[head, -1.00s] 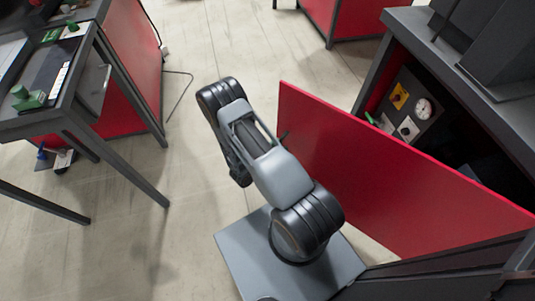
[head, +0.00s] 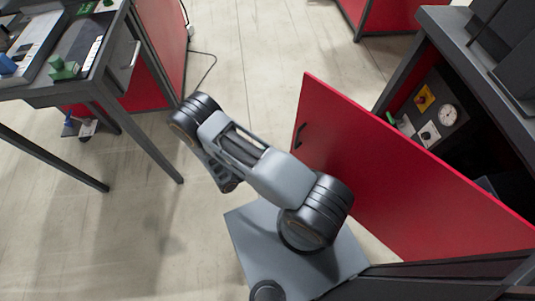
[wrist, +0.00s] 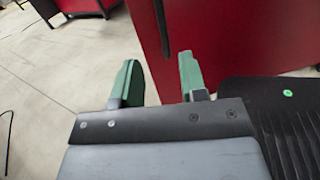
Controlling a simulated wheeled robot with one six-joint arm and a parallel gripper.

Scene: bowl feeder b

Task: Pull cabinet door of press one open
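The red cabinet door (head: 385,165) of the press stands swung open in the head view, with a gauge and switches showing in the cabinet behind it. Its dark handle (head: 300,135) is near the door's free edge. In the wrist view the door (wrist: 240,40) fills the upper right, and the handle (wrist: 162,25) shows at top centre. My gripper (wrist: 158,82) has its two green fingers apart with nothing between them. It is clear of the handle. In the head view my arm hides the fingers.
A workbench (head: 85,88) with green and blue parts stands at the left. The press cabinet's dark top (head: 480,75) is at the right. Another red cabinet (head: 390,15) stands at the back. Open floor (head: 250,60) lies between them.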

